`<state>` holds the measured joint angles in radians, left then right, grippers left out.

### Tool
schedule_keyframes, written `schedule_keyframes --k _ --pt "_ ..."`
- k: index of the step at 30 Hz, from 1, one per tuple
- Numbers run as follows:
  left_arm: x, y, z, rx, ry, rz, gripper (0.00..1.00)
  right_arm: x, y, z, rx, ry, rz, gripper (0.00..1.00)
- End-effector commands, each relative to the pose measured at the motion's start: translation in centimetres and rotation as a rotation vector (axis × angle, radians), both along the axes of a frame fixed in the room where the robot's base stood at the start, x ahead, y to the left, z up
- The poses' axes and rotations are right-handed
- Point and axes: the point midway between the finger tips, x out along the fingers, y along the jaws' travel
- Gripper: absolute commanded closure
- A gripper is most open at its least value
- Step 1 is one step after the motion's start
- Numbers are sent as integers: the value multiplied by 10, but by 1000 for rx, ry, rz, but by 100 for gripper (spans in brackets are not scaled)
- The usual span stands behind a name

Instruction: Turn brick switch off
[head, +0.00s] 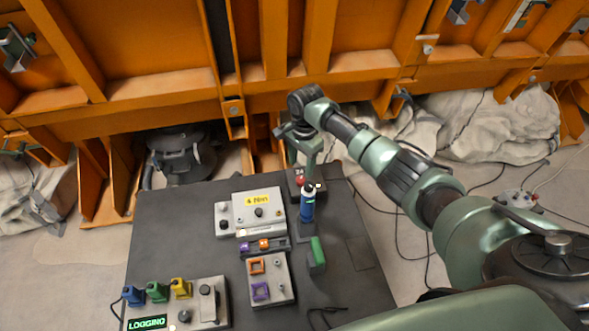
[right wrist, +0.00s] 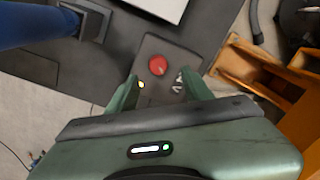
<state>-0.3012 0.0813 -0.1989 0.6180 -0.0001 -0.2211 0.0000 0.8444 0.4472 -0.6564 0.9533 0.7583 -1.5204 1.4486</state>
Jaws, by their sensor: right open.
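A dark box, which I take to be the brick, carries a red round switch (right wrist: 157,65), a small lit yellow lamp (right wrist: 141,85) and white lettering. In the head view the box (head: 294,185) sits near the far right edge of the dark table, partly hidden by my gripper. My right gripper (head: 306,163) is above it, pointing down. In the right wrist view its open fingers (right wrist: 160,83) lie on either side of the box's near part, with the red switch just beyond the tips. I cannot tell whether they touch the box. My left gripper is out of view.
A blue cylinder (head: 308,204) stands upright close by, with a green block (head: 317,253) nearer. A white panel (head: 250,212), a panel with orange and purple squares (head: 270,279) and a "LOGGING" console (head: 178,305) occupy the table (head: 165,225). Orange framework (head: 160,85) rises behind.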

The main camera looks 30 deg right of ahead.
Motion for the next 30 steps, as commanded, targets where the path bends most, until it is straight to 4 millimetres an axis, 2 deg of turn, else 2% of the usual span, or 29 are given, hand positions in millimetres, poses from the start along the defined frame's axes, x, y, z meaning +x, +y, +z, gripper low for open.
schedule_keyframes --k 6,10,15,23,28,29,30 --pt "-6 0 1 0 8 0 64 0 1 -37 1 4 -1 50" --pt "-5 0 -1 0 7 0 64 2 2 -54 1 1 1 50" --pt "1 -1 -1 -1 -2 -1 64 2 1 -64 -1 1 1 50" --pt "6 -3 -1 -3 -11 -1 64 2 1 -65 -1 0 2 50" --pt "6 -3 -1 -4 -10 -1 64 2 1 -65 0 0 1 94" --pt "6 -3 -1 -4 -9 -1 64 2 1 -65 0 0 1 100" --pt "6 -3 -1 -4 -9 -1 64 2 1 -65 0 0 1 100"
